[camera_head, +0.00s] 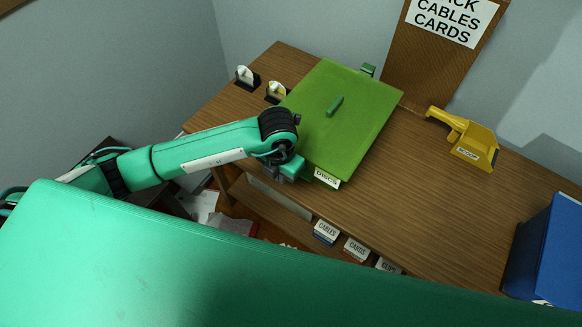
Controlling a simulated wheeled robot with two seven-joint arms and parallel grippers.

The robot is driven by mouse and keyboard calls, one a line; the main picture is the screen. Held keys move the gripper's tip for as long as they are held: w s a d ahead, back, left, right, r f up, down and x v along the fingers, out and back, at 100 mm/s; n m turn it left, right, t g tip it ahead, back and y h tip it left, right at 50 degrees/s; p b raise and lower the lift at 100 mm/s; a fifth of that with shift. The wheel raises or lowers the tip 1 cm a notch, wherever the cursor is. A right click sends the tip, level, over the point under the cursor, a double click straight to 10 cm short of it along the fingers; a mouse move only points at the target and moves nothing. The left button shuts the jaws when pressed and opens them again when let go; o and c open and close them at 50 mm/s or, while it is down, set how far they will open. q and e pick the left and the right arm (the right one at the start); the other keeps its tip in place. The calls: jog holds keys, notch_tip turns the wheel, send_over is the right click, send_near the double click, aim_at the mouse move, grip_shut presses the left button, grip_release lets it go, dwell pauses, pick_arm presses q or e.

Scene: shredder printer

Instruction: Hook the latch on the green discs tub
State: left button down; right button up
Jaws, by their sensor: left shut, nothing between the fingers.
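The green discs tub (368,122) stands on the wooden desk, with its flat green lid down and a small raised handle (335,106) on top. A white "DISCS" label (327,179) shows at its near edge. A small green piece (368,69) sticks out at its far edge. My left gripper (292,171) is at the tub's near left corner, left of the label, pointing down, shut and empty. I cannot tell whether it touches the tub. The latch cannot be made out; the gripper and wrist cover part of the near edge. My right gripper is not in view.
Two small black stands with white items (247,78) are at back left. Labelled boxes (326,232) sit below the desk's front edge. The desk's right middle is clear.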

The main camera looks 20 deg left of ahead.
pick_arm(q)
jog(key=shift+w+r, duration=0.15)
jog(key=shift+w+d+r, duration=0.2)
jog(key=shift+w+r, duration=0.2)
jog(key=shift+w, duration=0.05)
jog(key=shift+w+d+r, duration=0.15)
jog(key=shift+w+r, duration=0.25)
jog(key=shift+w, duration=0.05)
jog(key=shift+s+r+p, duration=0.1)
jog(key=shift+s+p, duration=0.05)
jog(key=shift+p, duration=0.2)
jog(key=shift+s+a+r+p, duration=0.25)
jog(key=shift+s+r+p, duration=0.15)
jog(key=shift+s, duration=0.25)
jog(key=shift+s+a+r+p, duration=0.25)
jog(key=shift+s+r, duration=0.25)
jog(key=shift+s, duration=0.15)
notch_tip(320, 180, up, 7)
jog(key=p, duration=0.3)
jog(key=shift+p, duration=0.4)
